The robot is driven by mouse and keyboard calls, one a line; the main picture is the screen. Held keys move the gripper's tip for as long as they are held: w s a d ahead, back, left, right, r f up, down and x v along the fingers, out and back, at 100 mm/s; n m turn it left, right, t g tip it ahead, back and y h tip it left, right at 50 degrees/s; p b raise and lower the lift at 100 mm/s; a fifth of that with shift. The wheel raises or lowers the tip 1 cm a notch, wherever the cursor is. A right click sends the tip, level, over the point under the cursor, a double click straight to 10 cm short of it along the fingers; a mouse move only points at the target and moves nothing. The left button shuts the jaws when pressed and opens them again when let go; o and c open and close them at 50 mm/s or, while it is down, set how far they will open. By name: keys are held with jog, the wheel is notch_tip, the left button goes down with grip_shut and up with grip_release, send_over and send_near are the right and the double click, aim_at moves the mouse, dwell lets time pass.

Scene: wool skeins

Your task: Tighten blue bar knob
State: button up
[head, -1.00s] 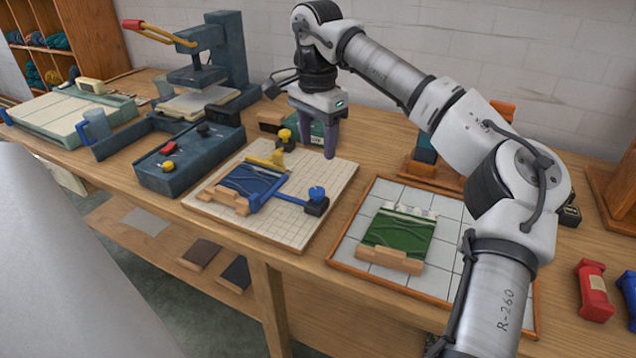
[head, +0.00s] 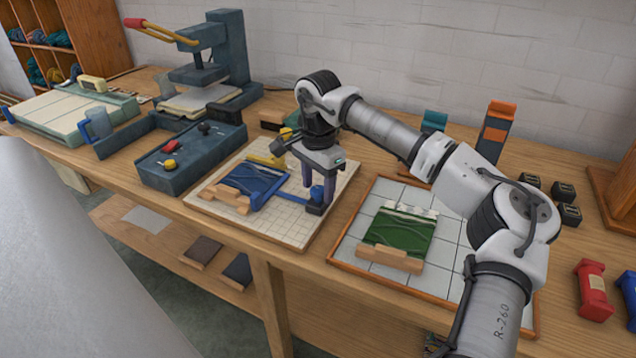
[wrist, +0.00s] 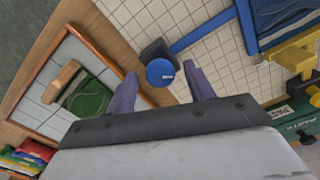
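The blue knob (head: 317,193) sits on a dark block at the right end of the blue bar (head: 291,197), on the gridded board (head: 284,230). In the wrist view the round blue knob (wrist: 160,72) lies just beyond and between my fingertips. A blue piece (head: 252,179) in wooden holders lies at the bar's left end. My gripper (head: 319,190) points down over the knob with its fingers apart. In the wrist view my gripper (wrist: 160,78) is open, and no contact with the knob shows.
A yellow bar with its knob (head: 287,134) stands behind the blue bar, partly hidden by my gripper. A tiled board (head: 347,243) with a green piece (head: 400,234) lies to the right. A dark box with knobs (head: 190,160) stands at left.

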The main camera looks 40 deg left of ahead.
jog(key=c, duration=0.9)
jog(key=shift+m, duration=0.3)
jog(key=m, duration=0.3)
jog(key=shift+m, duration=0.4)
jog(key=m, duration=0.4)
jog(key=shift+m+b, duration=0.3)
jog(key=shift+b, duration=0.05)
jog(key=m, duration=0.6)
jog(key=shift+b, duration=0.35)
jog(key=m+b, duration=0.1)
jog(key=m, duration=0.5)
jog(key=shift+m, duration=0.4)
